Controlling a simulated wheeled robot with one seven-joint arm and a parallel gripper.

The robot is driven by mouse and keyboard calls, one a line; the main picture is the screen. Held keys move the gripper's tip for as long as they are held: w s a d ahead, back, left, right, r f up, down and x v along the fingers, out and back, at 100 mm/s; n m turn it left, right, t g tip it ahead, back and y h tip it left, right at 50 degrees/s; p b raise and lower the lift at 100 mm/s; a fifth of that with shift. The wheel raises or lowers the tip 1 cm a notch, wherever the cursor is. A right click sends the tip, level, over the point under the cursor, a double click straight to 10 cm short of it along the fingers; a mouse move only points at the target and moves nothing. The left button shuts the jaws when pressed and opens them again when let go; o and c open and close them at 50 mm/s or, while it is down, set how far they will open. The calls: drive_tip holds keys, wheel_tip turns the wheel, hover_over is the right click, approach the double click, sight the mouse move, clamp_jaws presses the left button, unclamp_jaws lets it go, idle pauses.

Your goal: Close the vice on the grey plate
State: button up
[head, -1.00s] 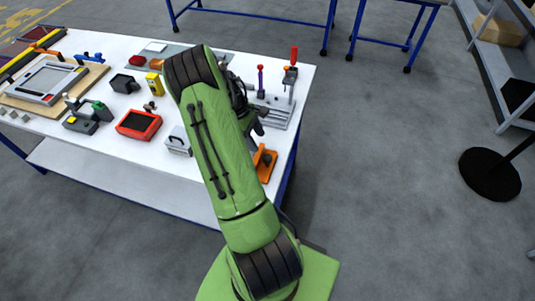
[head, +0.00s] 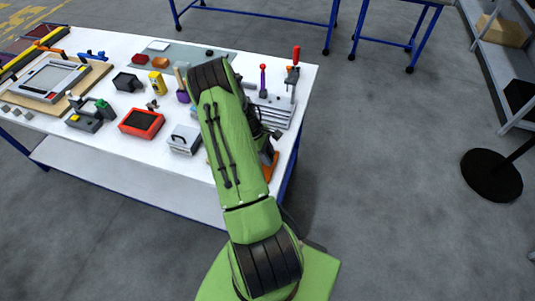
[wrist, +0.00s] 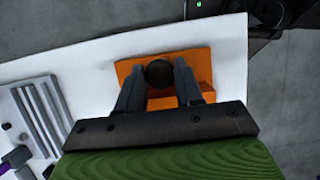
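A grey slotted plate (head: 280,113) lies near the table's right end and shows at the left of the wrist view (wrist: 40,112). A red-handled upright tool (head: 294,72) stands at its far edge. I cannot make out the vice's jaws clearly. An orange block (wrist: 203,66) with a dark round knob (wrist: 159,73) lies at the near right corner; in the head view the orange block (head: 272,166) is mostly behind my arm. My gripper (wrist: 159,80) is open above the orange block, its fingers on either side of the knob. Contact cannot be told.
The white table (head: 190,205) also holds a red tray (head: 141,123), a grey handled box (head: 184,140) and a purple holder (head: 183,97) left of my arm. The table's edge passes just right of the orange block. Floor beyond is clear up to a black round base (head: 491,175).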

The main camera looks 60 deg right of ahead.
drive_tip(key=shift+c, duration=1.1)
drive_tip(key=shift+d+f+m+y+b, duration=0.25)
drive_tip(key=shift+m+y+b, duration=0.05)
drive_tip(key=shift+m+b, duration=0.75)
drive_tip(key=shift+a+r+m, duration=0.2)
drive_tip(key=shift+r+m, duration=0.05)
drive_tip(key=shift+m, duration=0.1)
drive_tip(key=o, duration=1)
drive_tip(key=shift+r, duration=0.1)
drive_tip(key=v, duration=1.5)
drive_tip(key=shift+w+d+r, duration=0.2)
drive_tip(key=shift+d+r, duration=0.05)
drive_tip(key=shift+d, duration=0.05)
